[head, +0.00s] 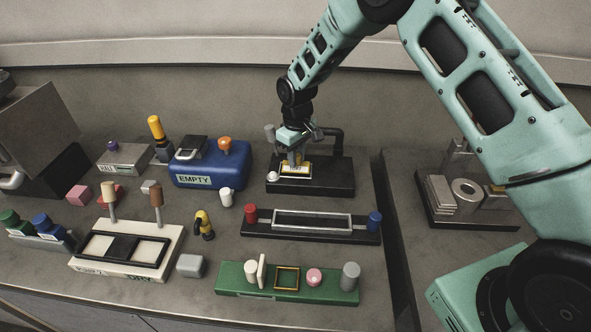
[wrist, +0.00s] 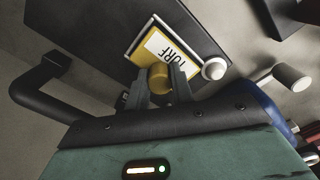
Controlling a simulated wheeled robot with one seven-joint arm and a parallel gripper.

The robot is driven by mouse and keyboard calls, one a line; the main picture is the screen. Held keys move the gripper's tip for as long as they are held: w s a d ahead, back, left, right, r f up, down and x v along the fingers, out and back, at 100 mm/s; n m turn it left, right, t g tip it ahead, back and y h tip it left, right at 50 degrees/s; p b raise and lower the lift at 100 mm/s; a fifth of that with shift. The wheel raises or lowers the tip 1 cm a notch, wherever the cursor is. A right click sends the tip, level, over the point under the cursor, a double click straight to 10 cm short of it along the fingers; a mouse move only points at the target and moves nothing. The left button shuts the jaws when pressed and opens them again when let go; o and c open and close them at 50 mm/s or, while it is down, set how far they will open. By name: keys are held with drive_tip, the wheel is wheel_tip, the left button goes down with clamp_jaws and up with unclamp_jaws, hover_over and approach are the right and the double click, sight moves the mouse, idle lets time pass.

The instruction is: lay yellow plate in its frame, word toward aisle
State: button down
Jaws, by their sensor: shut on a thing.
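The yellow plate (head: 295,170) has a white label and a yellow knob. In the wrist view the plate (wrist: 140,52) shows the word TURF, tilted and nearly upside down. My gripper (head: 296,159) is shut on the knob, with both fingers around it in the wrist view (wrist: 160,82). The plate is over or on a black base (head: 335,187) at the back; I cannot tell whether it touches. A gold-rimmed square frame (head: 287,270) sits on a green board (head: 232,281) at the front, with no plate in it.
A black board (head: 262,229) with a grey rectangular frame lies between the base and the green board. A blue box (head: 235,160) marked EMPTY stands left of the base. A white ball-like knob (wrist: 214,68) is beside the plate. A black post (head: 336,142) rises behind right.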

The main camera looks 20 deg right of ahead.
drive_tip(key=shift+f, duration=0.4)
drive_tip(key=shift+r, duration=0.25)
drive_tip(key=shift+r, duration=0.15)
idle(0.4)
drive_tip(key=shift+w+a, duration=0.1)
idle(0.4)
drive_tip(key=shift+f+b, duration=0.3)
drive_tip(key=shift+f, duration=0.1)
idle(0.4)
drive_tip(key=shift+r, duration=0.25)
drive_tip(key=shift+r, duration=0.15)
drive_tip(key=shift+r+p, duration=0.1)
drive_tip(key=shift+p, duration=0.2)
idle(0.5)
